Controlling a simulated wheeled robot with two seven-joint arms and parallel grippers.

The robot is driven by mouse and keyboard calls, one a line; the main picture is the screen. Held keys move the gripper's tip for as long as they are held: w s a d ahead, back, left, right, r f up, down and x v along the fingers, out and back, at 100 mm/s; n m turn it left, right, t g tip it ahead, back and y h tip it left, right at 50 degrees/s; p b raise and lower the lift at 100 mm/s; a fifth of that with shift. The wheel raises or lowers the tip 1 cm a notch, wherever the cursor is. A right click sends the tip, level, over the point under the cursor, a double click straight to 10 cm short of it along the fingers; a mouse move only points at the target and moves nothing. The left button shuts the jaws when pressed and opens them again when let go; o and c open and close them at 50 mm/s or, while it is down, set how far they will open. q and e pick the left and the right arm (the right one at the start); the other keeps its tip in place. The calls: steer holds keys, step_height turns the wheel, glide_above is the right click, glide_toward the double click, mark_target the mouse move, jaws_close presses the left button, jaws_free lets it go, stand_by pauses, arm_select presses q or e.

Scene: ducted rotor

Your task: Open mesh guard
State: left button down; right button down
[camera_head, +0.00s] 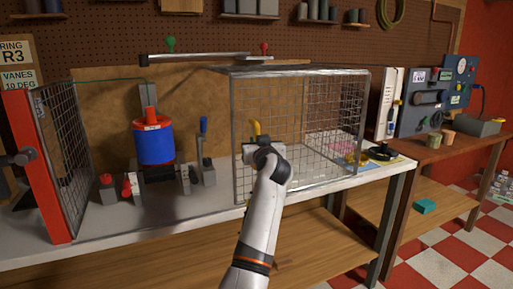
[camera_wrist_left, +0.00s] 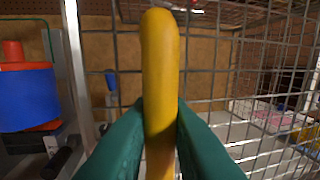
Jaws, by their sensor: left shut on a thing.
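The mesh guard (camera_head: 300,72) is a silver wire-mesh cage with a metal frame on the grey workbench (camera_head: 215,205). Its mesh also fills the right half of the left wrist view (camera_wrist_left: 245,85). A yellow handle (camera_wrist_left: 160,60) stands upright in front of the mesh. Its top also shows in the head view (camera_head: 256,128). My left gripper (camera_head: 262,150) is at the guard's front, and its green fingers (camera_wrist_left: 160,120) are shut on the yellow handle. The handle's lower part is hidden by the gripper in the head view. My right gripper is in neither view.
Left of the guard stand a blue and red cylinder (camera_head: 153,146), a blue-handled lever (camera_head: 203,130) and small grey blocks. A red-framed mesh panel (camera_head: 40,165) stands at far left. A metal bar (camera_head: 195,57) runs above the guard. A wooden bench (camera_head: 440,150) with instruments is at right.

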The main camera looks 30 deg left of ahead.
arm_select(q)
steer(key=shift+w+d+f, duration=0.1)
steer(key=shift+w+d, duration=0.05)
steer(key=shift+d, duration=0.05)
steer(key=c, duration=1.5)
jaws_free()
steer(key=shift+o, duration=0.3)
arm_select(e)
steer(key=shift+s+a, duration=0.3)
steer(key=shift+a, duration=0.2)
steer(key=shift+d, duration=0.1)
